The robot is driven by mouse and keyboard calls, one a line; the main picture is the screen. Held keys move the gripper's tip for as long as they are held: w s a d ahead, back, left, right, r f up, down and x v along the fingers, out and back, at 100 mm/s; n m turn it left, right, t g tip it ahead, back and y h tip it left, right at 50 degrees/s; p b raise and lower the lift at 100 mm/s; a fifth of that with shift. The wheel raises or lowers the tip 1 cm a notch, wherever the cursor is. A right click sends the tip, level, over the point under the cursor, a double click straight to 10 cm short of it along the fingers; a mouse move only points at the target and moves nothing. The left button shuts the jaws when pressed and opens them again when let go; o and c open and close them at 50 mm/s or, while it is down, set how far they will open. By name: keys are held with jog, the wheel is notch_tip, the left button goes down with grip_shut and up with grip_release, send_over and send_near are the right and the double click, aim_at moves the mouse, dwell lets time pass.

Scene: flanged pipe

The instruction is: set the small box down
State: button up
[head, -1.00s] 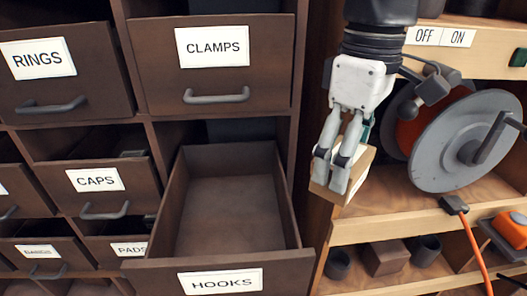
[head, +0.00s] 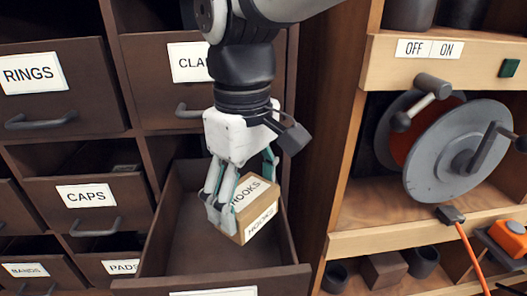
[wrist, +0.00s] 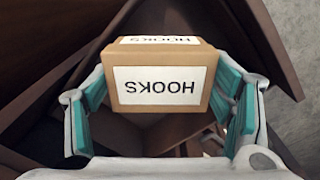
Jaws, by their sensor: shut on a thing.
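The small box (head: 252,216) is brown cardboard with white labels reading HOOKS. My gripper (head: 241,200) is shut on it, with fingers on two opposite sides. In the head view the box is over the open, empty-looking drawer (head: 185,243), whose front label is cut off at the bottom edge. In the wrist view the box (wrist: 160,75) sits between the teal finger pads, its label upside down. The box appears tilted in the head view. I cannot tell how far it is above the drawer floor, and my gripper and the box hide part of the drawer.
Labelled drawers RINGS (head: 60,95) and CAPS (head: 75,200) stand at the left. A CLAMPS drawer (head: 150,85) is above the open one. At the right, wooden shelves hold a grey cable reel (head: 440,165) and small dark blocks (head: 383,270).

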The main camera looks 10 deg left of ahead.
jog(key=s+a, duration=0.1)
jog(key=a, duration=0.4)
notch_tip(320, 180, down, 8)
jog(key=shift+w+d+r+p, duration=0.1)
jog(key=shift+p, duration=0.5)
jog(key=shift+f, duration=2.1)
jog(key=o, duration=1.4)
jog(key=shift+f, duration=0.15)
